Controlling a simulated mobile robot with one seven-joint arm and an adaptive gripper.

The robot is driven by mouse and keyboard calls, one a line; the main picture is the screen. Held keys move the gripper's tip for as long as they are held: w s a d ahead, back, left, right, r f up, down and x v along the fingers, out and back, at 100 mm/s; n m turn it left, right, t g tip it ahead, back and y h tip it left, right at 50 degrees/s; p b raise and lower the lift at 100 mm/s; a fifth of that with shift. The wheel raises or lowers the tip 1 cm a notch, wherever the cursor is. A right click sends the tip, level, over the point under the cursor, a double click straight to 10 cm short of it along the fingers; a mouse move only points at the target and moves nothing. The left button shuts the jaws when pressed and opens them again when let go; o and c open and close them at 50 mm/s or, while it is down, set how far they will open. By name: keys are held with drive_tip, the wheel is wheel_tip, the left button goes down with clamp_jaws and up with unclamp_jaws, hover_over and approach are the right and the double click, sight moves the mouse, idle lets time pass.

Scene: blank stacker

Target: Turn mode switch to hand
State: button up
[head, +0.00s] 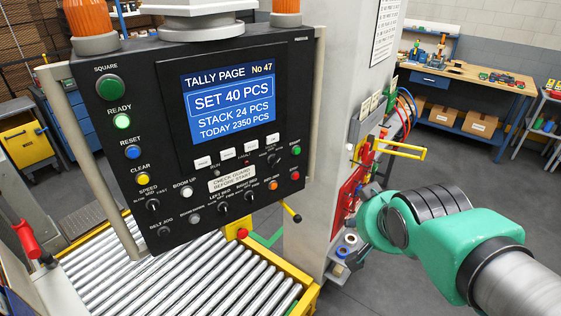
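The black control panel (150,140) faces me at left and centre, with a lit blue screen (230,104). My gripper's fingers are not clearly visible.
A pale column (335,90) stands right of the panel, with red parts (347,197) and a yellow bracket (405,150) near my wrist. A roller conveyor (170,275) lies below the panel. A workbench (470,85) stands at the back right, with open floor before it.

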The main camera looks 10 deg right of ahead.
drive_tip(key=w+d+r+m+t+p, duration=0.1)
drive_tip(key=w+d+t+p, duration=0.15)
drive_tip(key=w, duration=0.75)
drive_tip(key=m+t+y+p, duration=0.1)
drive_tip(key=t+y+p, duration=0.5)
drive_tip(key=y+p, duration=0.25)
approach(275, 161)
drive_tip(key=s+d, duration=0.4)
drive_tip(key=shift+s+a+f+y, duration=0.2)
drive_tip(key=shift+s+f+y, duration=0.05)
drive_tip(key=shift+s+f, duration=0.2)
drive_tip(key=shift+w+a+b, duration=0.1)
drive_tip(key=shift+w+b, duration=0.1)
drive_tip(key=shift+b, duration=0.1)
drive_tip(key=x, duration=1.3)
drive_tip(key=shift+w+a+b, duration=0.2)
drive_tip(key=shift+b, duration=0.2)
clamp_jaws()
